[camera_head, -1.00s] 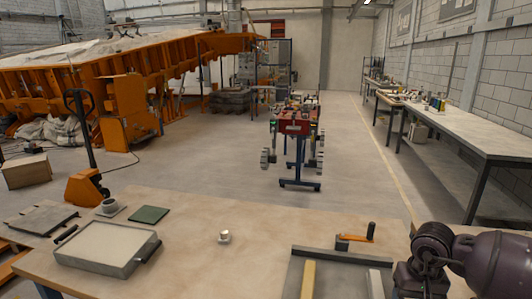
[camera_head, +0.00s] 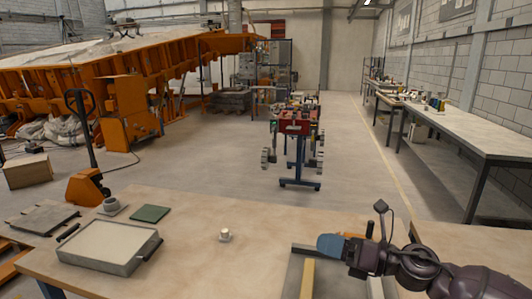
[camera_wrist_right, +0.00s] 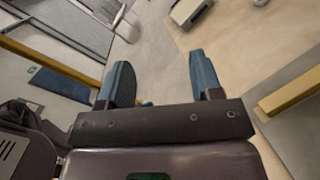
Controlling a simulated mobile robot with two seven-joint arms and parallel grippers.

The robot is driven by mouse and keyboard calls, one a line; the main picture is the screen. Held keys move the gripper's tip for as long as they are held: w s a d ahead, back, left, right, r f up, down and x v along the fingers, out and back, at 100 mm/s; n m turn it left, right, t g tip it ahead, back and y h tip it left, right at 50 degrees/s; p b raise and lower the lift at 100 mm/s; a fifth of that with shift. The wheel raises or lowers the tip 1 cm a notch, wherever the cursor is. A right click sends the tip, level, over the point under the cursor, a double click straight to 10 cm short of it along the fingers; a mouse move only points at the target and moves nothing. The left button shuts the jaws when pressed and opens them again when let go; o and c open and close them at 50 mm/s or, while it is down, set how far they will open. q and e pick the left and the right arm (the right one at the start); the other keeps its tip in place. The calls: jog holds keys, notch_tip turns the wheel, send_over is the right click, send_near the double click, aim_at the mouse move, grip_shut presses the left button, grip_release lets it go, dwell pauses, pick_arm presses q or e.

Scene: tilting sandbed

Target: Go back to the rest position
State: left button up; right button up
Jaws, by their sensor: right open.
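My right gripper (camera_head: 330,245) reaches in from the lower right in the head view, above the right part of the near table. Its blue fingers point to the left. In the right wrist view the two blue fingers (camera_wrist_right: 162,80) stand wide apart with nothing gripped between them. The arm and gripper partly hide an orange-handled tool (camera_head: 360,229) just behind them; contact cannot be told. My left gripper is not in view.
The near table (camera_head: 190,255) holds a sand-filled tray (camera_head: 70,252), a small white cup (camera_head: 225,236), a green pad (camera_head: 150,213) and a dark-framed tray (camera_head: 292,272) with a yellow bar (camera_head: 307,279). The table's middle is mostly clear. A red-topped cart (camera_head: 294,128) stands beyond.

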jog(key=s+d+f+n+t+h, duration=0.2)
jog(key=f+n, duration=0.5)
jog(key=n, duration=0.4)
jog(key=s+d+f+n+t+h, duration=0.2)
jog(key=s+d+f+n+h, duration=0.3)
jog(key=n, duration=0.7)
jog(key=s+d+f+n+t+h, duration=0.2)
jog(key=d+f+n+h, duration=0.3)
jog(key=f+n, duration=0.6)
jog(key=shift+s+n+h, duration=0.6)
jog(key=shift+s+h, duration=0.2)
jog(key=shift+h, duration=0.3)
jog(key=s+d+f+m+g+h, duration=0.1)
jog(key=s+f+m, duration=0.1)
jog(key=s+f, duration=0.2)
jog(key=s+d+f+m+g+h, duration=0.1)
jog(key=s+f, duration=0.4)
jog(key=s, duration=0.5)
jog(key=shift+s+d+f+m, duration=0.15)
jog(key=shift+d+m, duration=0.1)
jog(key=shift+m, duration=0.15)
